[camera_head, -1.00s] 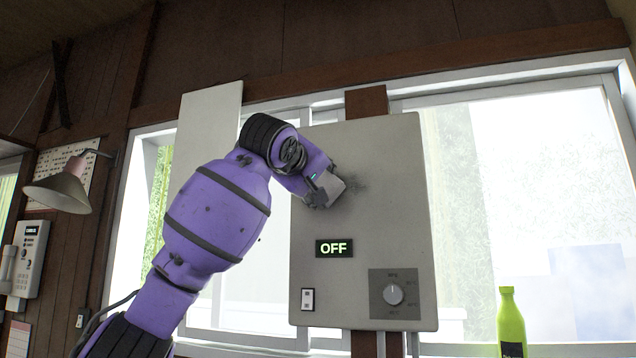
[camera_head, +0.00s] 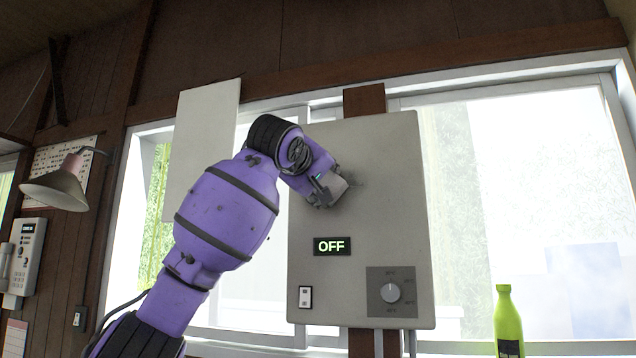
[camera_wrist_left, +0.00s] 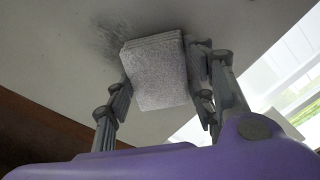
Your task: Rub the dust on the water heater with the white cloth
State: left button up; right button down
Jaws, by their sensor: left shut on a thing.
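The water heater (camera_head: 385,230) is a flat grey box on the wall by the window, with an OFF display (camera_head: 332,246), a switch (camera_head: 305,297) and a round dial (camera_head: 391,292). My left gripper (camera_head: 330,190) is at its upper middle, shut on the folded white cloth (camera_wrist_left: 158,75). In the left wrist view the cloth sits between the fingers, its far edge at the heater's face; I cannot tell how firmly it touches. Dark dust (camera_wrist_left: 108,40) shows beside the cloth there. In the head view the gripper hides most of the dust. My right gripper is out of view.
A green bottle (camera_head: 508,325) stands at the lower right. A lamp (camera_head: 58,188) and a wall phone (camera_head: 22,262) are at the left. Pipes run below the heater. The window stretches behind it on both sides.

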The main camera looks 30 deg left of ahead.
aim_at(370, 182)
pick_arm(q)
jog(key=shift+w+d, duration=0.15)
jog(key=shift+d, duration=0.6)
jog(key=shift+w+d, duration=0.1)
jog(key=shift+d, duration=0.6)
jog(key=shift+w+d, duration=0.3)
jog(key=shift+d, duration=0.85)
jog(key=shift+w+d, duration=0.35)
jog(key=shift+d, duration=0.75)
jog(key=shift+w+d, duration=0.3)
jog(key=shift+d, duration=0.85)
jog(key=s+a, duration=0.2)
jog(key=a, duration=0.8)
jog(key=shift+s+a, duration=0.3)
jog(key=shift+s+d, duration=0.1)
jog(key=shift+v, duration=2.9)
